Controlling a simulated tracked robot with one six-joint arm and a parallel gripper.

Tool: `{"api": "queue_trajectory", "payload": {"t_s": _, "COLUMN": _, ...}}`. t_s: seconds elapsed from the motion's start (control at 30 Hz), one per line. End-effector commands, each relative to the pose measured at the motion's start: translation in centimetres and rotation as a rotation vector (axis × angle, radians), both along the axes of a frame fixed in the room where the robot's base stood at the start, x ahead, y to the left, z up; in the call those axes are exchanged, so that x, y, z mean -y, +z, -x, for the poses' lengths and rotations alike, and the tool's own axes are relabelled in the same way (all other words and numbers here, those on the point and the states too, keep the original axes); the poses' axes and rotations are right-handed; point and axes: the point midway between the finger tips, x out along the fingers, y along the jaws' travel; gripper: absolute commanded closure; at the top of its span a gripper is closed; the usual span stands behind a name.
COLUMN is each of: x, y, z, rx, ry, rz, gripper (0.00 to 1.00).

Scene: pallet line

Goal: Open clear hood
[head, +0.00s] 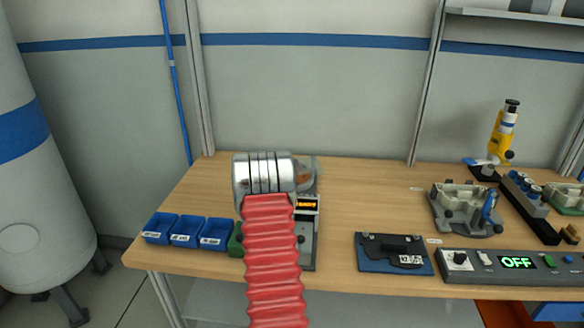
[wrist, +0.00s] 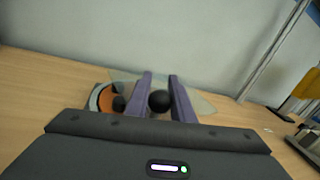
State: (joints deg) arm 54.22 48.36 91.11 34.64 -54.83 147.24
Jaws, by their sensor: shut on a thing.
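The clear hood (wrist: 203,104) shows in the wrist view as a see-through panel with a round black knob (wrist: 159,101). My gripper (wrist: 162,88) has its two purple fingers on either side of this knob, shut on it. In the head view, the hood (head: 313,165) is a faint see-through shape at the back of a grey bench device (head: 308,235), mostly behind my silver wrist. My fingers are hidden there by my own arm. An orange round part (wrist: 104,99) with a dark knob lies left of my fingers in the wrist view.
Blue bins (head: 187,232) stand left of the device. A dark plate on a blue base (head: 394,252), a control box reading OFF (head: 515,262), a clamp fixture (head: 465,207) and a yellow tool (head: 503,135) stand to the right. The wooden bench (head: 370,190) is clear behind the dark plate.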

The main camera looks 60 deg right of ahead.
Motion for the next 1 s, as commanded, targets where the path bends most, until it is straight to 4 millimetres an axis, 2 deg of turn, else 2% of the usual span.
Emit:
{"api": "queue_trajectory", "payload": {"t_s": 0.4, "x": 0.17, "y": 0.15, "z": 0.18, "rx": 0.001, "ry": 0.003, "rz": 0.002, "gripper": 1.00}}
{"api": "queue_trajectory", "payload": {"t_s": 0.43, "x": 0.17, "y": 0.15, "z": 0.19, "rx": 0.000, "ry": 0.003, "rz": 0.003, "gripper": 0.77}}
{"api": "queue_trajectory", "payload": {"t_s": 0.6, "x": 0.26, "y": 0.11, "z": 0.42, "rx": 0.000, "ry": -0.001, "rz": 0.001, "gripper": 0.65}}
{"api": "queue_trajectory", "payload": {"t_s": 0.7, "x": 0.34, "y": 0.10, "z": 0.58, "rx": 0.000, "ry": -0.003, "rz": 0.002, "gripper": 0.60}}
{"api": "queue_trajectory", "payload": {"t_s": 1.0, "x": 0.22, "y": 0.08, "z": 0.70, "rx": 0.000, "ry": -0.004, "rz": 0.001, "gripper": 0.60}}
